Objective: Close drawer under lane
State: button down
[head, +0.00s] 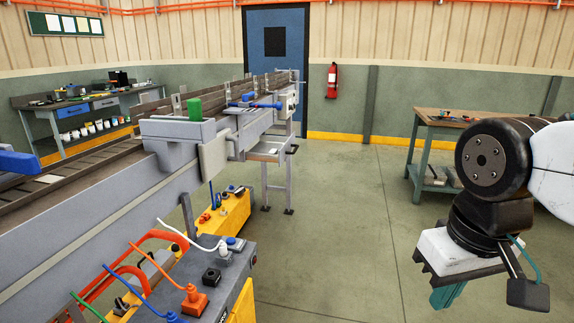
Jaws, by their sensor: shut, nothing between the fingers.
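A roller lane (95,215) runs from the lower left to the middle back. A shallow pale drawer (266,154) sits under its far part, near the legs, and appears to stick out to the right with a small dark piece at its outer end. It is small in view, so how far it is pulled out is hard to tell. My gripper (447,298) is at the lower right, pointing down, shut and empty. It is well apart from the drawer, over open floor.
A grey and yellow cart (215,270) with plugs and cables stands beside the lane at the front. A workbench (455,121) stands at the right back, another bench (85,97) at the left back. The floor between lane and right bench is clear.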

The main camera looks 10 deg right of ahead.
aim_at(257, 149)
jog(key=u, duration=0.3)
jog(key=i, duration=1.15)
jog(key=z, duration=0.5)
